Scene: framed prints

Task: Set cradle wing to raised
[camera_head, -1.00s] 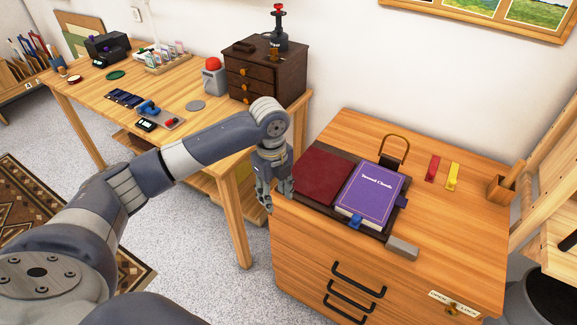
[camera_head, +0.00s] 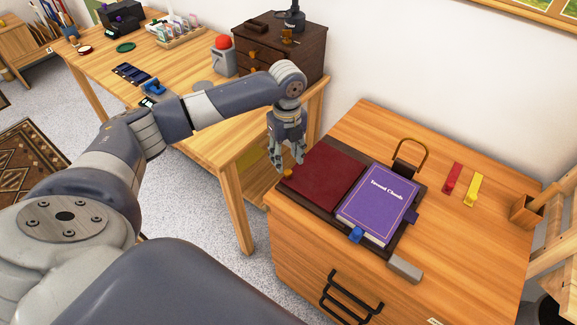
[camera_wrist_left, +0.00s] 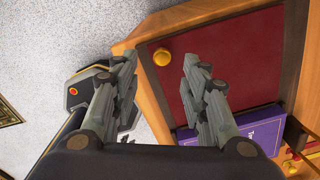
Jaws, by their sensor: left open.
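The book cradle has a dark brown base (camera_head: 410,229) on the wooden cabinet. Its wing, a dark red panel (camera_head: 323,176), appears to lie flat at the left, with a round yellow knob (camera_head: 287,172) at its outer edge. A purple book (camera_head: 377,204) lies on the right part. My left gripper (camera_head: 290,159) is open and empty, pointing down close to the knob. In the left wrist view the knob (camera_wrist_left: 162,57) shows between the spread fingertips, and the red panel (camera_wrist_left: 232,55) lies beyond; contact cannot be told. My right gripper is not in view.
A brass-coloured loop (camera_head: 411,154) stands behind the book. A blue tab (camera_head: 356,235) and a grey block (camera_head: 404,269) are at the front. Red (camera_head: 452,180) and yellow (camera_head: 473,189) strips lie at the right. A wooden workbench (camera_head: 190,88) with a dark drawer box (camera_head: 280,52) stands left.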

